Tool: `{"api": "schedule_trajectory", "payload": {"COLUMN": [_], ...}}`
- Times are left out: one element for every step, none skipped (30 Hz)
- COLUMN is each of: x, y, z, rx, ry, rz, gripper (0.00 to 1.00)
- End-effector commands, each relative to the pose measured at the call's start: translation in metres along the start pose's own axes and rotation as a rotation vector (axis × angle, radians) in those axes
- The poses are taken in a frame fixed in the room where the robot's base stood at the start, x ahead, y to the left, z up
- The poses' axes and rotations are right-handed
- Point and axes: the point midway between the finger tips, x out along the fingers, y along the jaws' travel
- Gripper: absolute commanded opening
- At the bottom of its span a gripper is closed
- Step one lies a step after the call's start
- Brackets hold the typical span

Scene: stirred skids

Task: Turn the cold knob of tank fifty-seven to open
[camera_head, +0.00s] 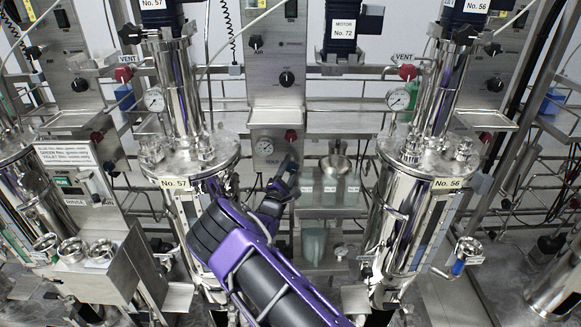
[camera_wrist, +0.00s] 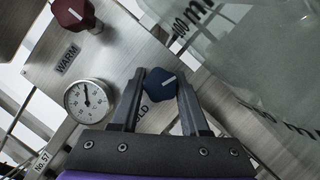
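In the wrist view a dark blue knob (camera_wrist: 158,86) with a white pointer line sits on a steel panel. A label partly hidden by my left finger shows "LD" beside it. Its line slants up to the right. My gripper (camera_wrist: 162,80) has its fingers spread, one on each side of this knob; I cannot tell if they press on it. In the head view my gripper (camera_head: 288,168) reaches the panel right of the tank labelled No. 57 (camera_head: 175,183). It hides the blue knob there.
A red knob labelled WARM (camera_wrist: 73,14) and a round gauge (camera_wrist: 90,100) are on the same panel. A translucent marked vessel (camera_wrist: 270,60) is close on the right. Tank No. 56 (camera_head: 447,184) stands at right. A steel box with cups (camera_head: 100,280) is at lower left.

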Motion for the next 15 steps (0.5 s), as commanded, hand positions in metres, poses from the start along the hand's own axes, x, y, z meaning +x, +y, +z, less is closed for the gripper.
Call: {"api": "schedule_trajectory", "payload": {"x": [0.0002,0.0002,0.0002,0.0002,0.0002,0.0002,0.0002,0.0001,0.0001,0.0001,0.0001,0.0001,0.0002,0.0002,0.0003], "y": [-0.0001,-0.0001,-0.0001,-0.0001,-0.0001,0.0,0.0,0.0,0.0,0.0,0.0001,0.0001,0.0002,0.0004,0.0005], "z": [0.0004,0.0004,0.0004,0.0003,0.0003,0.0003,0.0003,0.0002,0.0002,0.0002,0.0002,0.0002,0.0002,0.0003,0.0004], "rx": [0.0,0.0,0.0,0.0,0.0,0.0,0.0,0.001,0.001,0.001,0.001,0.003,0.007,0.014,0.031], "ry": [-0.001,-0.001,-0.001,0.0,0.0,0.0,0.0,0.0,0.0,0.0,0.0,0.0,0.0,-0.001,-0.001], "rz": [0.0,0.0,0.0,0.0,0.0,0.0,0.0,0.0,0.0,0.0,0.0,-0.001,-0.003,-0.006,-0.013], "gripper": [0.55,0.61,0.68,0.73,0.73,0.73,0.73,0.73,0.73,0.73,0.73,0.73,0.73,0.73,0.73]}}
